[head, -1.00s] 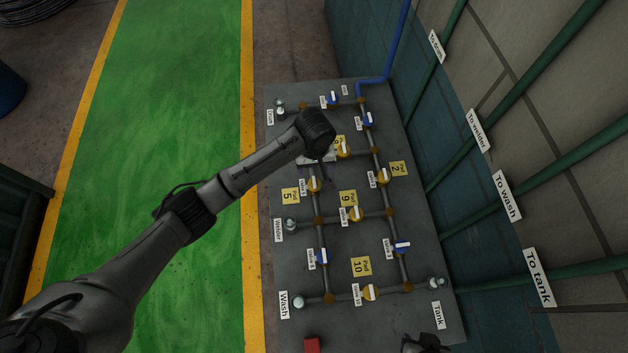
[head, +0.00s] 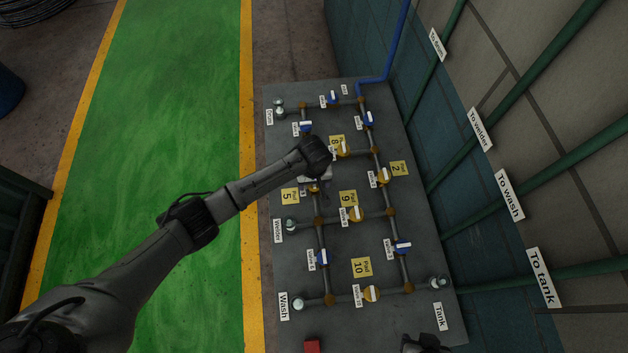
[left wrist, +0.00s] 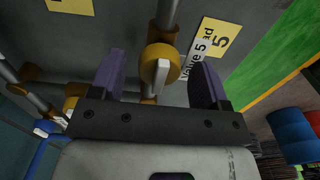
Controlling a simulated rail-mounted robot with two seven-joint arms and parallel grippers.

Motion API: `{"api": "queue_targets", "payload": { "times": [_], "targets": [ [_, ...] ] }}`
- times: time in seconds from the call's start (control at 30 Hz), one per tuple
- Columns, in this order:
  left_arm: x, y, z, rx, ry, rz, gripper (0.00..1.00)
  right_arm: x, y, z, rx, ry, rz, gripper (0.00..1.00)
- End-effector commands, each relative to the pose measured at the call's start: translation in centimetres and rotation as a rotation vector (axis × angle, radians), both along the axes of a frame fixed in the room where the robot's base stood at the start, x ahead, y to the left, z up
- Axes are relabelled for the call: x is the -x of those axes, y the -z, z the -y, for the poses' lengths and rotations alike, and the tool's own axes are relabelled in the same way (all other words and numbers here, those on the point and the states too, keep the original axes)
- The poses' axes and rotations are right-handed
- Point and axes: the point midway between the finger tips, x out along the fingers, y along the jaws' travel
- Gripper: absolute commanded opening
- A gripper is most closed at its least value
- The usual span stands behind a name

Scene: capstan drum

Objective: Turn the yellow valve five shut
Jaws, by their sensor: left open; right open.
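Yellow valve five (left wrist: 160,65) sits on a grey pipe in the left wrist view, its white lever lying roughly along the pipe. Its "Valve 5" tag (left wrist: 197,58) and yellow "Pad 5" label (left wrist: 217,38) are beside it. My left gripper (left wrist: 157,82) is open, one finger on each side of the valve; I cannot tell whether they touch it. In the head view valve five (head: 313,188) is partly hidden under my left gripper (head: 316,177). My right gripper (head: 426,344) is only partly visible at the bottom edge.
The grey panel (head: 285,254) carries several other yellow and blue valves, including valve nine (head: 354,214) and a yellow one (head: 383,177) on the right pipe. A red block (head: 312,345) is at the bottom. Green floor (head: 190,80) lies open to the left.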

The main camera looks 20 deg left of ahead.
Motion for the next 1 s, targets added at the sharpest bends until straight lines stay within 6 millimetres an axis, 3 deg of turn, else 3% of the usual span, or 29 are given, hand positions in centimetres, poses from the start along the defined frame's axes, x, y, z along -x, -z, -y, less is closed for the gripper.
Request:
{"api": "queue_targets", "payload": {
  "times": [0.13,0.63,1.0],
  "targets": [
    [0.0,0.0,0.0,0.0,0.0,0.0,0.68,0.0,0.0,0.2,0.005,-0.004,0.0,0.43],
    [0.0,0.0,0.0,0.0,0.0,0.0,0.21,0.0,0.0,0.0,0.001,-0.001,0.0,0.43],
    [0.0,-0.3,0.0,0.001,0.082,-0.002,0.2,0.0,-1.3,-0.2,-0.006,0.004,0.0,0.43]
  ]
}}
